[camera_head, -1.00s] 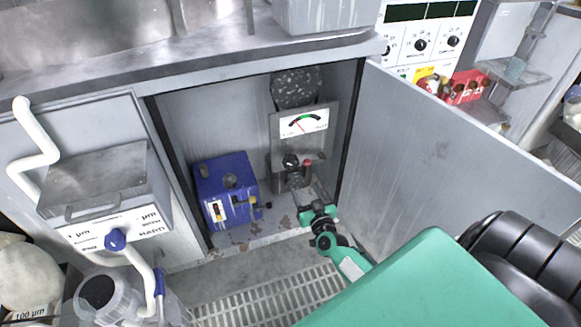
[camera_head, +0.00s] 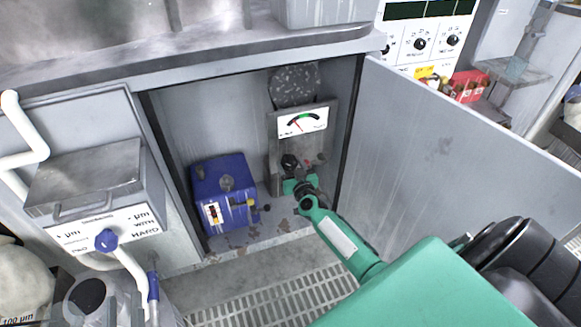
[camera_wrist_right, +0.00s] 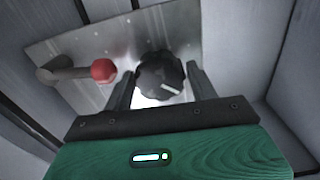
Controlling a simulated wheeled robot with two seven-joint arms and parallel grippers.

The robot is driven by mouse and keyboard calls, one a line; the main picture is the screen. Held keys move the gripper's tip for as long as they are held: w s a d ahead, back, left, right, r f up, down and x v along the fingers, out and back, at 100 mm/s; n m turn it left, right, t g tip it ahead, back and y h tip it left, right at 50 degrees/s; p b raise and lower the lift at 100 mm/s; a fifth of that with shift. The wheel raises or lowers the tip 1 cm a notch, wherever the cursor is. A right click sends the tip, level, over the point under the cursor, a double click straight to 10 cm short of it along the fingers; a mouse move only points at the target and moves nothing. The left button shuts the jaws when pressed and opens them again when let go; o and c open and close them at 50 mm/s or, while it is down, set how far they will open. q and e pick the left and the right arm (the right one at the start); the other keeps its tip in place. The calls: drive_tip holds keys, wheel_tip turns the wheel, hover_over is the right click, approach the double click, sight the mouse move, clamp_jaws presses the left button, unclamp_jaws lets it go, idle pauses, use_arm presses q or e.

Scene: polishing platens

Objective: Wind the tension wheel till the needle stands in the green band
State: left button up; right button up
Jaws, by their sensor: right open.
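The tension wheel is a black lobed knob (camera_wrist_right: 160,76) with a white mark, on a metal plate in the open cabinet. It also shows in the head view (camera_head: 289,160), partly behind my right gripper. The gauge (camera_head: 302,122) sits above it; its thin red needle leans left and appears outside the small green band, though the dial is tiny. My right gripper (camera_head: 294,182) is just in front of the wheel. In the right wrist view its open fingers (camera_wrist_right: 160,92) stand either side of the knob's near part; I cannot tell whether they touch it. My left gripper is out of view.
A red-tipped lever (camera_wrist_right: 103,70) sticks out close left of the wheel in the wrist view. A blue box (camera_head: 224,195) stands left in the cabinet. The open door (camera_head: 440,150) bounds the right side. A dark speckled disc (camera_head: 294,86) is above the gauge.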

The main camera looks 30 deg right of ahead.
use_arm(q)
drive_tip(key=shift+a+r, duration=0.1)
drive_tip(key=shift+r, duration=0.3)
use_arm(e)
drive_tip(key=shift+w, duration=0.25)
drive_tip(key=shift+d, duration=0.1)
drive_tip(key=c, duration=0.7)
use_arm(q)
drive_tip(key=shift+f, duration=0.15)
use_arm(e)
drive_tip(key=shift+m, duration=0.3)
drive_tip(key=shift+m, duration=0.9)
drive_tip(key=m, duration=0.3)
drive_tip(key=shift+m, duration=0.9)
use_arm(q)
drive_tip(key=shift+f, duration=0.25)
use_arm(e)
drive_tip(key=shift+m, duration=0.6)
